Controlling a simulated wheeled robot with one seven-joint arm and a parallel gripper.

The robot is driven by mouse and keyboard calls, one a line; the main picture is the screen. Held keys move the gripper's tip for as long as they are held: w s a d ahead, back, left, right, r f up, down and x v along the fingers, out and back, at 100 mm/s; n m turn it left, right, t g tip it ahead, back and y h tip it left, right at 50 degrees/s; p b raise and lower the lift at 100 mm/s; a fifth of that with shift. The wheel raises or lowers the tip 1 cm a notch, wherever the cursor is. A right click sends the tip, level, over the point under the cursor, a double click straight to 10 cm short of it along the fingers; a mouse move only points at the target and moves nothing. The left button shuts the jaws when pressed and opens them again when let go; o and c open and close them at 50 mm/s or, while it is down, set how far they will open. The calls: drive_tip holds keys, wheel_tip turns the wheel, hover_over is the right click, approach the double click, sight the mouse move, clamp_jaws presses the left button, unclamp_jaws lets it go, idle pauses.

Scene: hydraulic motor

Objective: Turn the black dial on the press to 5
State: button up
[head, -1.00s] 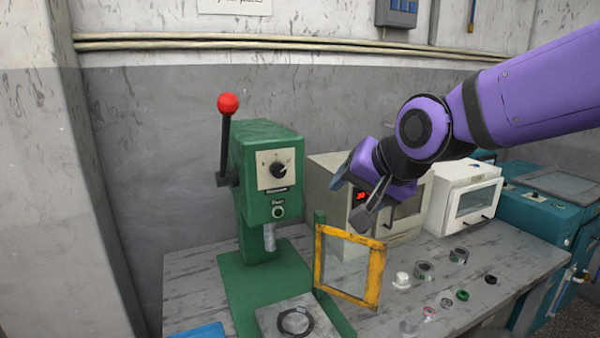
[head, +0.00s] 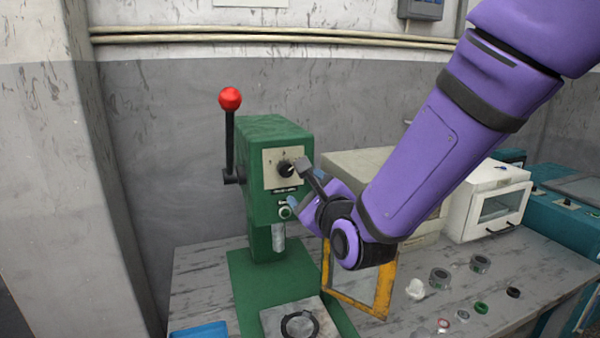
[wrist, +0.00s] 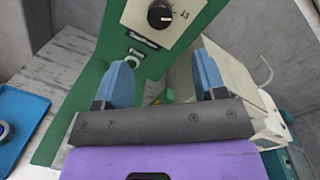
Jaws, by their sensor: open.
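The green press (head: 273,140) stands on the bench with a pale dial plate (head: 283,158) on its front. The black dial (head: 286,168) sits on that plate; its setting is too small to read. In the wrist view the dial (wrist: 159,14) is at the top, ahead of the fingers and apart from them. My gripper (wrist: 166,82) is open and empty, its two blue fingers pointing toward the press front. In the head view my gripper (head: 300,186) is just right of and below the dial, overlapping the press's right edge.
A red-knobbed lever (head: 230,99) stands upright at the press's left. A yellow-framed guard (head: 362,303) is below my wrist. A beige box (head: 370,165) and a white oven (head: 485,205) stand to the right. Several small parts lie on the bench (head: 420,330).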

sight(289, 172)
drive_tip(key=x, duration=1)
drive_tip(key=shift+w+a, duration=0.1)
drive_tip(key=shift+w, duration=0.2)
drive_tip(key=c, duration=0.9)
